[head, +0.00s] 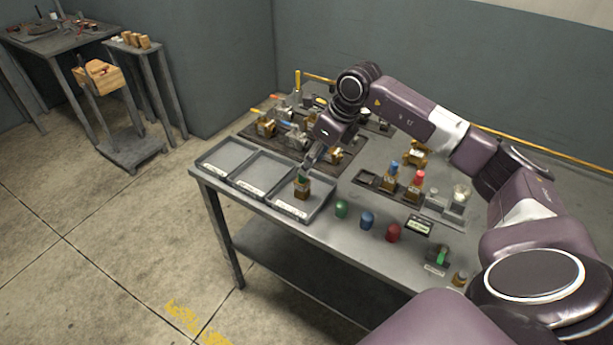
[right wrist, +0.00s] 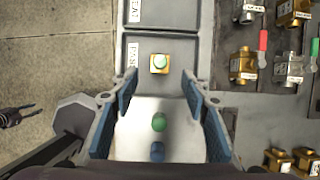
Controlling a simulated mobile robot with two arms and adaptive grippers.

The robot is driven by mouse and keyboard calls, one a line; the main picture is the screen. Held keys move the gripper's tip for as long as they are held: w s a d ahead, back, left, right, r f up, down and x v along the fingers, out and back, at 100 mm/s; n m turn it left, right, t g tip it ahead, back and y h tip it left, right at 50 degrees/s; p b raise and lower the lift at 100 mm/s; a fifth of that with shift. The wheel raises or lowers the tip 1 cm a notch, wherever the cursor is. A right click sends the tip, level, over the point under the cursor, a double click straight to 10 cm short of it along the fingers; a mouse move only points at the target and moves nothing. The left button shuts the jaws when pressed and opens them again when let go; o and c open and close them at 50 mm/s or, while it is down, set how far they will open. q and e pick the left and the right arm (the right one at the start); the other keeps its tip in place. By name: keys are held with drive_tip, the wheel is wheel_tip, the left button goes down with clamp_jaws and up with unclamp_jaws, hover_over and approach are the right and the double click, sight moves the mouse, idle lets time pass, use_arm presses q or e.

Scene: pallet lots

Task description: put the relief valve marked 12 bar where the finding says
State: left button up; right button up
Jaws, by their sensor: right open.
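A brass valve with a green cap (head: 302,188) stands upright in the nearest tray (head: 322,208) of a row of three. In the right wrist view the valve (right wrist: 160,64) is inside that tray, whose label reads PASS. My right gripper (head: 308,168) is just above the valve, its jaws apart. In the right wrist view the open fingers (right wrist: 160,92) lie on either side below the valve, with nothing between them. No 12 bar marking is legible on the valve. A small dark sign (head: 419,225) with unreadable text stands on the table. My left gripper is not in view.
The other two trays (head: 225,157) look empty. Loose green (head: 341,208), blue (head: 367,220) and red (head: 393,232) caps line the front. Valves with blue and red tops (head: 416,180) stand in a dark rack. A dark board (head: 347,156) of fittings lies behind the trays.

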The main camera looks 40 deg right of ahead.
drive_tip(key=v, duration=0.3)
drive_tip(key=shift+s+r, duration=0.1)
drive_tip(key=shift+r, duration=0.05)
idle(0.4)
